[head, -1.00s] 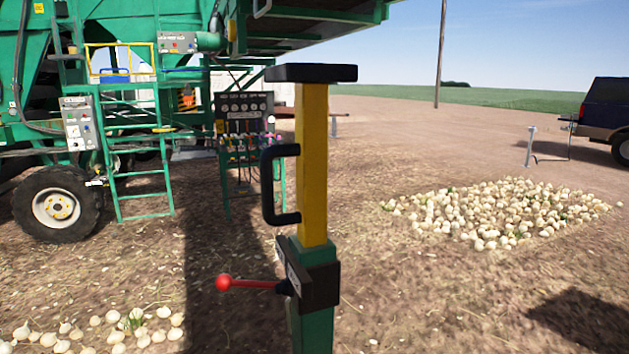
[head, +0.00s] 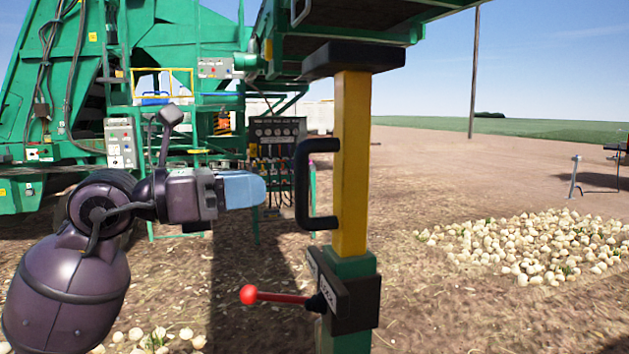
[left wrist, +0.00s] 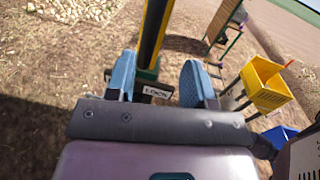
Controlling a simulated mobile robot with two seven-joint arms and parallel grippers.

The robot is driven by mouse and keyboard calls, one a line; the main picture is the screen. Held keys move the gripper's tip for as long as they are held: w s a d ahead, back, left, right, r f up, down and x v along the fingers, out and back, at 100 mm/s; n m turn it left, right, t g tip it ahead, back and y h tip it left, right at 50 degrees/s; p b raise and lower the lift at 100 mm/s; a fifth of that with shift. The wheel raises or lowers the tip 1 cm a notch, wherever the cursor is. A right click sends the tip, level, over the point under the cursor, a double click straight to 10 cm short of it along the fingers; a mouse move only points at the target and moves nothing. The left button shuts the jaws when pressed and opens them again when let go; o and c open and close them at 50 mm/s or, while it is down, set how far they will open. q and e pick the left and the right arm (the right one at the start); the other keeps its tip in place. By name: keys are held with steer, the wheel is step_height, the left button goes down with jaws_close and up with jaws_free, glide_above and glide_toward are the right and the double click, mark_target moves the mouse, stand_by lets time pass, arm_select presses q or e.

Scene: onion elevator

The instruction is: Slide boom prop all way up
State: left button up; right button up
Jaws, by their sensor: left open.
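The boom prop stands upright, with a yellow inner post (head: 352,165) rising from a green sleeve (head: 350,265). A black cap (head: 353,60) tops it and overlaps the green boom (head: 345,22) in the picture; I cannot tell whether they touch. A black handle (head: 303,185) is on the post's left side. A lock block (head: 352,300) has a red-knobbed lever (head: 275,296) pointing left. My left gripper (head: 258,190) is open and empty, left of the handle and apart from it. In the left wrist view the yellow post (left wrist: 151,32) shows beyond the blue fingers. My right gripper is out of view.
The green machine (head: 180,55) and a valve panel (head: 277,130) stand behind. Onion piles lie on the ground at right (head: 530,245) and lower left (head: 150,340). The left wrist view shows a yellow bin (left wrist: 265,85).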

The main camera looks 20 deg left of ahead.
mark_target(337, 157)
arm_select(q)
steer(key=shift+t+y, duration=0.4)
steer(key=shift+y, duration=0.1)
steer(key=x, duration=0.7)
steer(key=r+x, duration=0.1)
steer(key=x, duration=0.2)
steer(key=shift+w, duration=0.35)
steer(key=shift+a, duration=0.1)
jaws_close()
